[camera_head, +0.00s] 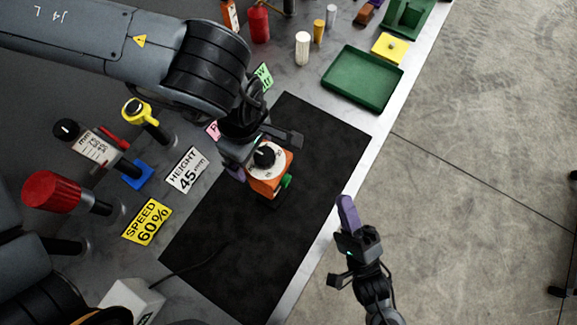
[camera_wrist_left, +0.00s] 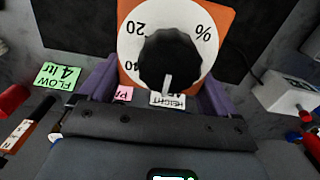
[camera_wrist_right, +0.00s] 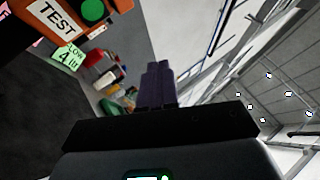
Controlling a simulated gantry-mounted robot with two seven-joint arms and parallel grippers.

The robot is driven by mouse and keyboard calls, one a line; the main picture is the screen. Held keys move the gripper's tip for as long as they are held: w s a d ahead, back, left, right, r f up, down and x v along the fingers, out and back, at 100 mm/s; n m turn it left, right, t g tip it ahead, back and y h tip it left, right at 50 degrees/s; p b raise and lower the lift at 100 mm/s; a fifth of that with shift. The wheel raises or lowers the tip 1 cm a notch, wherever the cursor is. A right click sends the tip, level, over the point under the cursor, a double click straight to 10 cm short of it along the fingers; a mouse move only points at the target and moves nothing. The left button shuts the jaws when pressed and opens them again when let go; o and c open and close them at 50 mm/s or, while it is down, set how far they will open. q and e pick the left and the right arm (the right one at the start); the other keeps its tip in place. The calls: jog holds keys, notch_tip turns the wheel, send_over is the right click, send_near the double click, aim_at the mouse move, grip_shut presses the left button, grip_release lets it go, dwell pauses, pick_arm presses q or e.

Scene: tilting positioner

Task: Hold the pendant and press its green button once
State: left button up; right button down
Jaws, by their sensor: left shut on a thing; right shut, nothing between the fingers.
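The orange pendant (camera_head: 268,178) is held above the black mat in the head view. It has a white dial face with a black knob and a green button (camera_head: 286,181) on its side. My left gripper (camera_head: 262,157) is shut on the pendant; its purple fingers flank the orange body (camera_wrist_left: 222,20) in the left wrist view. My right gripper (camera_head: 346,212) is shut and empty, to the lower right of the pendant, apart from it. In the right wrist view, the shut purple fingers (camera_wrist_right: 158,85) point up, and the green button (camera_wrist_right: 92,11) shows at upper left beside a TEST label.
The black mat (camera_head: 325,135) lies on the grey table. A green tray (camera_head: 362,79) is at the upper right. A white box (camera_head: 133,300) with a cable sits at lower left.

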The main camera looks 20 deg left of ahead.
aim_at(286, 180)
jog(key=shift+s+f+m+h, duration=0.3)
jog(key=shift+s+f+m, duration=0.1)
jog(key=shift+s+f, duration=0.35)
jog(key=shift+a, duration=0.15)
jog(key=w+a, duration=0.1)
jog(key=a, duration=0.7)
jog(key=shift+w+a, duration=0.2)
jog(key=shift+a, duration=0.05)
jog(key=shift+a, duration=0.25)
dwell(1.7)
jog(key=shift+a, duration=0.2)
jog(key=shift+w+a, duration=0.1)
jog(key=shift+a, duration=0.5)
dwell(1.0)
jog(key=shift+d, duration=1)
